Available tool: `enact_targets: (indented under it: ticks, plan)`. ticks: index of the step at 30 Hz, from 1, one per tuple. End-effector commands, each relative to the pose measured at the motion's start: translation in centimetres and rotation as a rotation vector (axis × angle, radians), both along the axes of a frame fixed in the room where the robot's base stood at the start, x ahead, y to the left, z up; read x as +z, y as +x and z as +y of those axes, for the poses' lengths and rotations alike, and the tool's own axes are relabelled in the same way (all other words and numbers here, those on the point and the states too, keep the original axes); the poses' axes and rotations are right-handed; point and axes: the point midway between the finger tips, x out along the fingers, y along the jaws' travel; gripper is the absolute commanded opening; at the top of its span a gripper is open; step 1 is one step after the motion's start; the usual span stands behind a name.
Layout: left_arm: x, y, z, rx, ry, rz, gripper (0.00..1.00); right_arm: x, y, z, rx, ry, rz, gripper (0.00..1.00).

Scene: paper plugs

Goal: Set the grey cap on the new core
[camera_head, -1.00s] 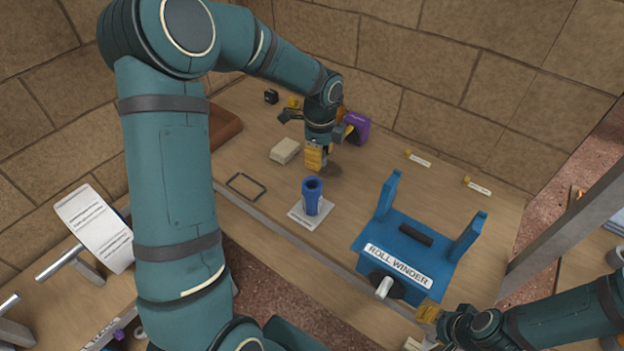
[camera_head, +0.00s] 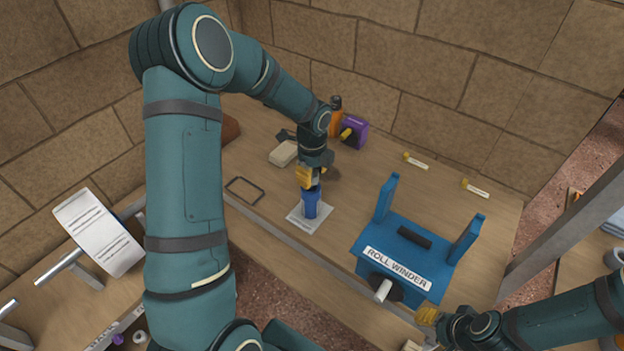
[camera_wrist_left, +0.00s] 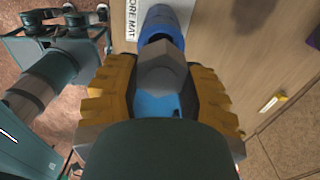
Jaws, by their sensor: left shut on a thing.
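The blue core (camera_head: 311,208) stands upright on the white core mat (camera_head: 297,220); it also shows in the wrist view (camera_wrist_left: 166,20). My left gripper (camera_head: 306,182) is right over the core's top in the head view. In the wrist view its yellow fingers (camera_wrist_left: 163,95) are shut on the grey cap (camera_wrist_left: 163,62), a faceted grey piece that overlaps the near end of the core. I cannot tell whether the cap touches or sits in the core.
The blue roll winder (camera_head: 409,250) stands right of the core. A beige block (camera_head: 284,154), a dark wire frame (camera_head: 244,190) and a purple box (camera_head: 355,132) are on the table. A paper roll (camera_head: 98,232) is at left.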

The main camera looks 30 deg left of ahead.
Motion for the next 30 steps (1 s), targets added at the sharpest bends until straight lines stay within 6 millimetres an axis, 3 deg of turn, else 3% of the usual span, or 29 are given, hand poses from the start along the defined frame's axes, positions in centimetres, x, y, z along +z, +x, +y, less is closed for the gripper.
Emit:
enact_targets:
  ticks: [4, 20, 21, 23, 30]
  plan:
    - [-2.0, -0.1, 0.0, -0.001, 0.000, 0.003, 0.28, -0.3, 0.0, 0.0, 0.000, -0.001, 0.000, 0.47]
    - [-2.8, 0.0, 0.0, 0.000, 0.000, 0.001, 0.28, -0.8, 0.0, 0.0, 0.000, -0.001, 0.000, 0.47]
    - [-2.8, 0.0, 0.0, 0.000, 0.000, 0.001, 0.48, -0.8, 0.0, 0.0, 0.000, -0.002, 0.000, 0.47]
    - [-2.8, 0.0, 0.0, 0.000, 0.001, 0.001, 0.70, -0.8, 0.0, 0.0, 0.000, -0.002, 0.000, 0.47]
    - [-2.7, 0.0, 0.0, 0.000, 0.000, 0.001, 0.71, -0.7, 0.0, 0.0, 0.000, -0.001, 0.000, 0.47]
